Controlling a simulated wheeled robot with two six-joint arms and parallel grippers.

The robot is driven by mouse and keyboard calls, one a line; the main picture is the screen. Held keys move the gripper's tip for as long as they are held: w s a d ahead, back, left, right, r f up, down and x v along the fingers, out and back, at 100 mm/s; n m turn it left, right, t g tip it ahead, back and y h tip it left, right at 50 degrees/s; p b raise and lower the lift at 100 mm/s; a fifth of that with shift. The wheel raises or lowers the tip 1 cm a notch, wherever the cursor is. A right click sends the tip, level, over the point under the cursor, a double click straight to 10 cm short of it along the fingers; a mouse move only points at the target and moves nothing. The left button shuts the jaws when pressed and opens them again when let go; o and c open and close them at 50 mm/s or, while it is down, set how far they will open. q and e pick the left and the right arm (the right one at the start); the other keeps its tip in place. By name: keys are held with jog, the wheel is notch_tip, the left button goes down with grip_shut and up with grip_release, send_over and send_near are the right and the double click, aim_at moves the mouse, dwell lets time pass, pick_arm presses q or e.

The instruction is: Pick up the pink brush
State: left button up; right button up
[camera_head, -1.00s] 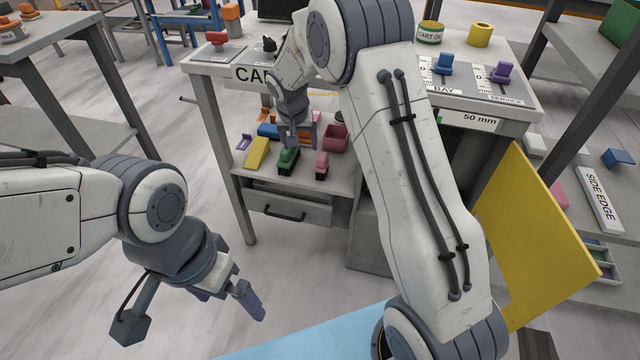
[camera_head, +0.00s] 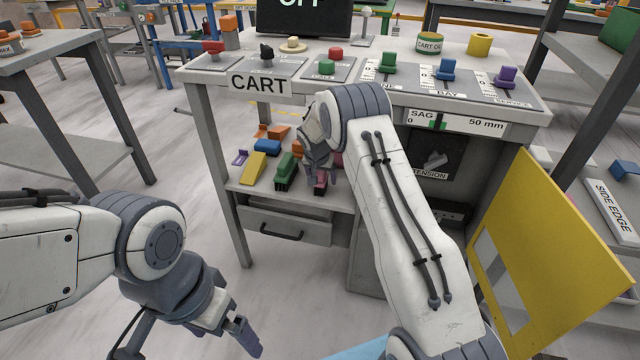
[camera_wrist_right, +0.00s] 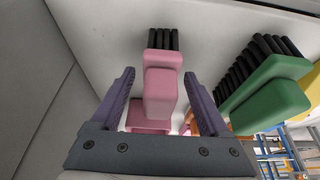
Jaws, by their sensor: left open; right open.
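The pink brush (camera_head: 320,183) lies on the cart's lower shelf, partly hidden by my right gripper in the head view. In the right wrist view the pink brush (camera_wrist_right: 161,85), with black bristles at its far end, shows between the two purple fingers of my right gripper (camera_wrist_right: 158,88). The fingers are open, with a visible gap on both sides of the brush. My right gripper (camera_head: 318,168) is low over the shelf in the head view. My left gripper (camera_head: 245,335) hangs open and empty at the lower left, away from the cart.
A green brush (camera_head: 286,170) lies left of the pink one; it is close to the right finger in the wrist view (camera_wrist_right: 270,95). A yellow block (camera_head: 254,168) and a blue block (camera_head: 267,147) lie further left. The cart top (camera_head: 400,55) stands above the shelf.

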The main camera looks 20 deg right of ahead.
grip_shut()
jog(key=shift+r, duration=0.1)
jog(key=shift+r, duration=0.45)
jog(key=p+v, duration=0.1)
jog(key=v, duration=0.1)
jog(key=shift+r, duration=0.4)
jog(key=s+a+b, duration=0.3)
jog(key=s+a, duration=0.6)
jog(key=s, duration=0.5)
jog(key=shift+a, duration=0.4)
jog(key=shift+s, duration=0.15)
